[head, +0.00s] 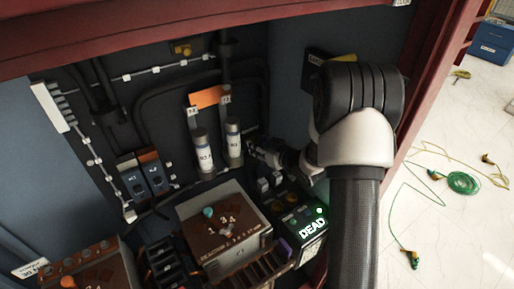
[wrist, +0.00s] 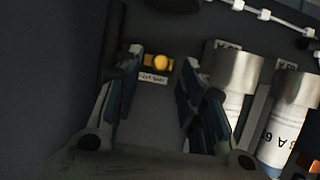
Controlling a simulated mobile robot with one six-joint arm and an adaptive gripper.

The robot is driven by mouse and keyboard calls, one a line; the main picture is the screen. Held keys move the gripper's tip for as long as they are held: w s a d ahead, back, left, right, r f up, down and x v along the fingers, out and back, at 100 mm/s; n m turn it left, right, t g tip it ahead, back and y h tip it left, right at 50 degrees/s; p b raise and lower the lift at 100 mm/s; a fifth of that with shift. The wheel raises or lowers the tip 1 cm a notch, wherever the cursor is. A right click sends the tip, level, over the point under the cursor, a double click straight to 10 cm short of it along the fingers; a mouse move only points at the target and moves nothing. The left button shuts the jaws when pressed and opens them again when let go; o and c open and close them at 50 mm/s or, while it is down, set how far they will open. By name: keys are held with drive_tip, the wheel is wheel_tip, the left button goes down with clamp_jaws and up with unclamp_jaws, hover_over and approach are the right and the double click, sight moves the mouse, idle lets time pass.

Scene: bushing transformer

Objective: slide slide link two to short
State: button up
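My gripper (head: 256,148) reaches in from the right side of the cabinet, just right of two white fuse-like cylinders. In the wrist view, my gripper (wrist: 162,62) is open, with its two dark blue fingers apart. A small yellow-orange knob (wrist: 159,62) with a white label below it shows between the fingers. It looks to be on the panel beyond the tips; contact cannot be told. The label is upside down and too small to read surely. I cannot tell which part is slide link two. In the head view, my gripper and arm hide that spot.
The cylinders (head: 204,152) stand close beside my gripper. A brown-topped box (head: 222,222) with a teal knob is below, next to a device with a lit DEAD sign (head: 312,227). Two dark switch modules (head: 155,172) are at left. Green leads (head: 462,183) lie on the floor outside.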

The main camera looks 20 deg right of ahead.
drive_tip(key=shift+x, duration=1.15)
drive_tip(key=shift+c, duration=0.4)
clamp_jaws()
